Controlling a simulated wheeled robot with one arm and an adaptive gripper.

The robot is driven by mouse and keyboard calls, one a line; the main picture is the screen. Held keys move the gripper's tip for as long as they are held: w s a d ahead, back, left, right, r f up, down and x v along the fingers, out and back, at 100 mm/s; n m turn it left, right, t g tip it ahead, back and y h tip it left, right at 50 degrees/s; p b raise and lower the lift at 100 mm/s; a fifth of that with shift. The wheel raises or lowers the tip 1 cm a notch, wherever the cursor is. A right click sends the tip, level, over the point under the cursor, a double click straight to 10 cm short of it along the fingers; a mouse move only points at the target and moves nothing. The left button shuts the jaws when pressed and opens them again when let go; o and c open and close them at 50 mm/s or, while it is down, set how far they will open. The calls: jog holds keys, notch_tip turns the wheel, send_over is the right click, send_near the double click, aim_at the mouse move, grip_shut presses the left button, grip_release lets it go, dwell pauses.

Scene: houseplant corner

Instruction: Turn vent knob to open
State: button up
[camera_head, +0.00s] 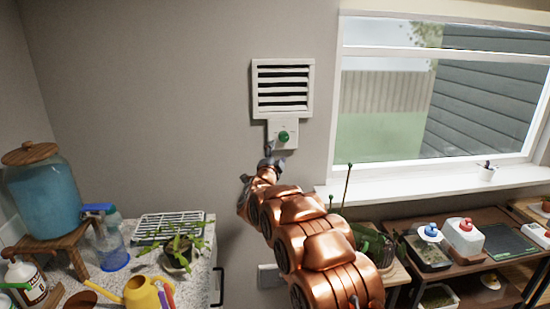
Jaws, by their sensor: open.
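The vent (282,88) is a white wall unit with dark horizontal slots, left of the window. My gripper (270,148) is raised close to the plate, at the lower left of the knob. It is small and partly hidden by my copper-coloured arm. The jaws are open, and nothing shows between them. I cannot tell whether a finger touches the plate. The knob's exact turn position is too small to read.
A counter at the left holds a blue water dispenser (47,195), a spray bottle (110,243), a potted plant (178,253) and a yellow watering can (140,295). Shelves with containers (465,238) stand at the right below the window sill (430,183). The wall around the vent is clear.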

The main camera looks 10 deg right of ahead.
jog(key=shift+v, duration=0.8)
jog(key=s+a+f+n+g+y, duration=0.2)
jog(key=s+n+g+y, duration=0.35)
jog(key=s, duration=0.75)
jog(key=s+a+f+n+g+y, duration=0.3)
jog(key=s+n, duration=0.4)
jog(key=s, duration=0.6)
jog(key=s+d+f+n+g, duration=0.1)
jog(key=s+d+g, duration=0.2)
jog(key=s, duration=1.1)
jog(key=s+d+f+n+g+h, duration=0.1)
jog(key=s+d+g, duration=0.3)
jog(key=s, duration=1.1)
jog(key=s+d+f+n+g, duration=0.2)
jog(key=s+d+f+g, duration=0.1)
jog(key=s, duration=1.1)
jog(key=shift+s+d+g, duration=0.15)
jog(key=shift+d+g, duration=0.05)
jog(key=shift+g, duration=0.55)
